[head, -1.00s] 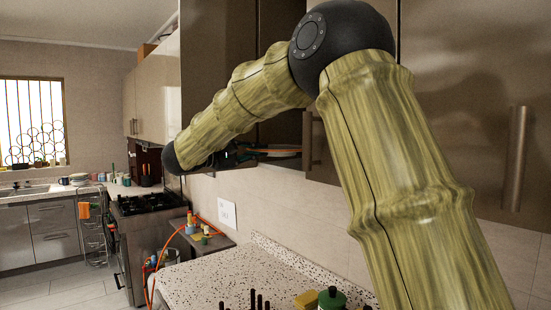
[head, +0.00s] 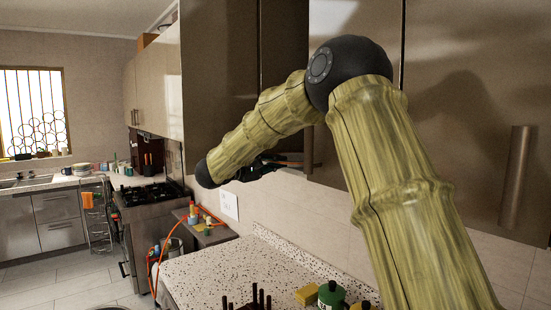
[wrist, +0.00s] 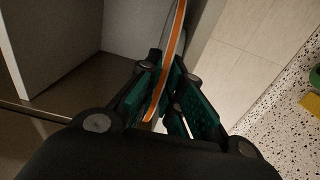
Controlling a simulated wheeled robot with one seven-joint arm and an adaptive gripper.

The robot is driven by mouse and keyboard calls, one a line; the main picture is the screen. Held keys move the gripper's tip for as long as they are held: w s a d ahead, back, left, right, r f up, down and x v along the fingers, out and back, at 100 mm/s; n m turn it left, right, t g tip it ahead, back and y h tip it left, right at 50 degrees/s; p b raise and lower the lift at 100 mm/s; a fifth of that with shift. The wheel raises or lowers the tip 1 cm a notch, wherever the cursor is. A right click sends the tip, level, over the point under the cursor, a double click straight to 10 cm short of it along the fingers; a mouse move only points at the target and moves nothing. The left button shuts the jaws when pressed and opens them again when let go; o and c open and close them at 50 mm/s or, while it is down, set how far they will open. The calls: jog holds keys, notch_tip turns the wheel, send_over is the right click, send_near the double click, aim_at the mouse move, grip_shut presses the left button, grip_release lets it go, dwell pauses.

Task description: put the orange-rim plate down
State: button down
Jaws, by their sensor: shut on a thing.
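The orange-rim plate (wrist: 172,52) shows nearly edge-on in the wrist view, as a thin orange band with a pale face beside it. My gripper (wrist: 166,104) has its green-padded fingers on both sides of the plate's near edge and is shut on it. In the head view, my gripper (head: 258,170) is small and dark below the wall cabinets, partly hidden by my arm. Only a thin orange sliver of the plate (head: 290,163) shows there. Most of the plate's face is hidden.
Brown wall cabinets (head: 450,90) stand close behind and above my arm. A grey panelled recess (wrist: 60,40) lies left of the plate in the wrist view. Below is a speckled counter (head: 215,265) with a green-lidded jar (head: 331,296) and a yellow sponge (head: 307,294). Its middle is clear.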

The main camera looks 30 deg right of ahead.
jog(key=shift+s+a+r, duration=0.1)
jog(key=shift+s+a, duration=0.05)
jog(key=shift+a, duration=0.05)
jog(key=c, duration=1.6)
grip_release()
jog(key=shift+d+f, duration=0.1)
jog(key=shift+f, duration=0.1)
jog(key=shift+r, duration=0.15)
